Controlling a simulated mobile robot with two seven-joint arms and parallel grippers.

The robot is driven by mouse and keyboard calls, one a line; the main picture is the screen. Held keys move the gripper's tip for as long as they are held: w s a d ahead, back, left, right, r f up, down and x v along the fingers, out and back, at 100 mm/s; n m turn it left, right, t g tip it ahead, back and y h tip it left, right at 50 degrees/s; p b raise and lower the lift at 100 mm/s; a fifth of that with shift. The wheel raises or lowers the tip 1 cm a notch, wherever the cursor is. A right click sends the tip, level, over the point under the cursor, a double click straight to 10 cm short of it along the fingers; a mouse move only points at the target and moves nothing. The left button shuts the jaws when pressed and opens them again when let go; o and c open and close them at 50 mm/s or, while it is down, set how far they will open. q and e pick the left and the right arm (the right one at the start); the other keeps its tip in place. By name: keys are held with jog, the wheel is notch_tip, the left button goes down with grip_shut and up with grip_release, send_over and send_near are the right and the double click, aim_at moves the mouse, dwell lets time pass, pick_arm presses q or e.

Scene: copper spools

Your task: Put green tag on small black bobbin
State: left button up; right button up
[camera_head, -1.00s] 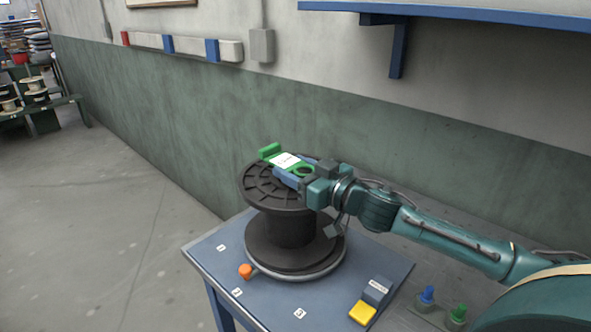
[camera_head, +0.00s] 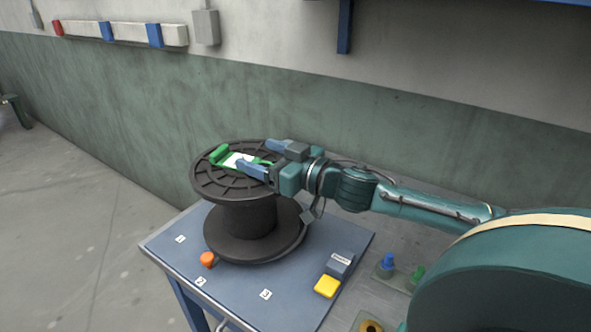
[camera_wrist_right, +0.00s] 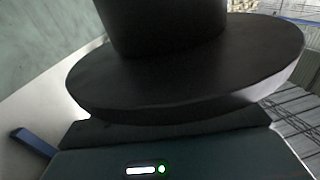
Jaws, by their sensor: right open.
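A black bobbin (camera_head: 249,217) stands upright on a blue-topped table (camera_head: 229,287); its drum and a flange fill much of the right wrist view (camera_wrist_right: 190,80). A green tag with a white label (camera_head: 233,159) lies on the bobbin's top flange, its green end bar toward the left. My right gripper (camera_head: 253,154) comes in from the right, just over the flange. Its blue fingers are spread open on either side of the tag, and they hide part of it. My left gripper is out of view.
An orange knob (camera_head: 207,260) sits in front of the bobbin, near small numbered labels. A yellow block (camera_head: 326,286) and a blue-grey block (camera_head: 340,263) are at the table's right. Blue (camera_head: 387,262) and green (camera_head: 417,275) pegs stand farther right. The wall is close behind.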

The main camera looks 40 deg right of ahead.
jog(key=v, duration=0.5)
jog(key=shift+s+a+b, duration=0.1)
jog(key=shift+b, duration=0.2)
jog(key=shift+p+v, duration=0.3)
jog(key=shift+v, duration=1.15)
